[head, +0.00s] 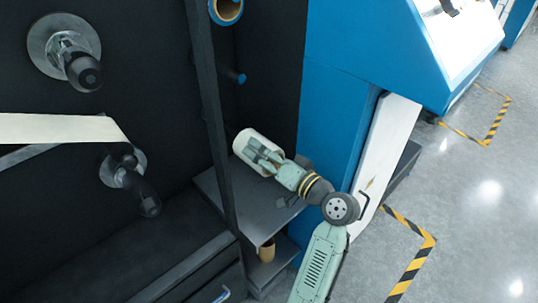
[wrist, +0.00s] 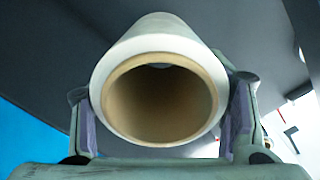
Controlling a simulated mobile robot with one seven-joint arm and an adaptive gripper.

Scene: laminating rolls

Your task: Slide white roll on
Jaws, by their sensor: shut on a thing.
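A white roll (head: 247,137) with a tan cardboard core is in my gripper (head: 262,157), in front of the dark machine and over a grey shelf in the head view. I cannot tell whether it touches the shelf. In the wrist view the white roll (wrist: 160,43) has its hollow end facing the camera, and the fingers of my gripper (wrist: 162,118) press on both its sides. A short blue peg (head: 236,77) sticks out of the dark back panel above the roll, bare and apart from it.
A blue roll on a brown core (head: 227,10) hangs above the peg. A dark upright post (head: 210,110) stands left of the roll. Black spindles (head: 82,72) (head: 140,190) and a white web (head: 60,128) are further left. A tan core (head: 267,251) stands below the grey shelf (head: 232,210). A blue cabinet (head: 335,120) is right.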

